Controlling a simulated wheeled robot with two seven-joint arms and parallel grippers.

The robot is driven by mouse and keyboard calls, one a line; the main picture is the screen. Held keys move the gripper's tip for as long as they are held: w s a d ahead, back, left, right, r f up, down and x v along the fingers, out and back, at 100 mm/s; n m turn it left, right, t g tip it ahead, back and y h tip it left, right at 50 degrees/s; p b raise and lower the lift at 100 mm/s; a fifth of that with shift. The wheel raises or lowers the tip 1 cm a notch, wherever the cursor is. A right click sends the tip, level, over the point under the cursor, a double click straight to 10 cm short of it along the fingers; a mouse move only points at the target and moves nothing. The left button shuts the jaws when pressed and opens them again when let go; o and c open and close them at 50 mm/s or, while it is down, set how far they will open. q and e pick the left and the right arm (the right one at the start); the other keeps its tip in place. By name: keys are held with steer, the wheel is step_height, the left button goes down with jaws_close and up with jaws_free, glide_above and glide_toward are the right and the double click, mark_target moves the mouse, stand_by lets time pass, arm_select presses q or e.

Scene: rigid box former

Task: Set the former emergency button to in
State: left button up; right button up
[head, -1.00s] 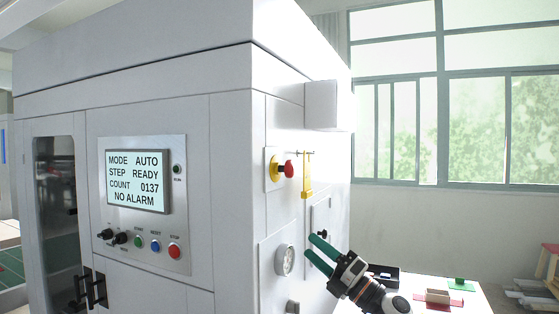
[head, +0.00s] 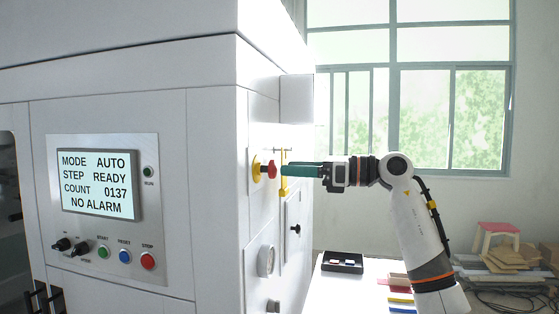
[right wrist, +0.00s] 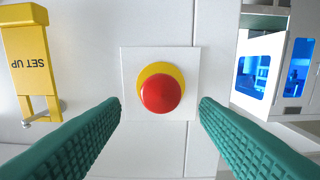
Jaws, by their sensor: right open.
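The emergency button (head: 268,170) is a red mushroom head on a yellow collar, on the right side face of the white former (head: 215,150). In the right wrist view the red button (right wrist: 161,94) faces the camera, centred between the fingers, on a white square plate. My right gripper (head: 285,170) is level with it, its green fingers pointing at it. The right wrist view shows the gripper (right wrist: 160,112) open and empty, one finger to each side of the button. Whether the fingertips touch anything cannot be told. My left gripper is not in view.
A yellow tag reading SET UP (right wrist: 32,62) hangs close beside the button. The former's front has a display (head: 97,183) reading NO ALARM. Below the arm are a gauge (head: 266,261), a black knob (head: 295,229) and a white table with a black tray (head: 342,262).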

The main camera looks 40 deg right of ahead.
mark_target(277, 168)
steer(key=x, duration=0.2)
steer(key=shift+w+a+r+p, duration=0.1)
steer(key=shift+w+a+p, duration=0.15)
steer(key=shift+w+p, duration=0.1)
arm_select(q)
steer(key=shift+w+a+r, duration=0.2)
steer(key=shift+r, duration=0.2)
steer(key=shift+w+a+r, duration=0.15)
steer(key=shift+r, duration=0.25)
arm_select(e)
steer(key=shift+w+a, duration=0.4)
steer(key=shift+w, duration=0.05)
jaws_close()
steer(key=shift+w+a+p, duration=0.1)
steer(key=shift+w+p, duration=0.05)
steer(key=shift+p, duration=0.25)
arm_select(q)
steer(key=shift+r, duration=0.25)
arm_select(e)
steer(key=shift+w+a, duration=0.1)
steer(key=shift+a, duration=0.05)
jaws_free()
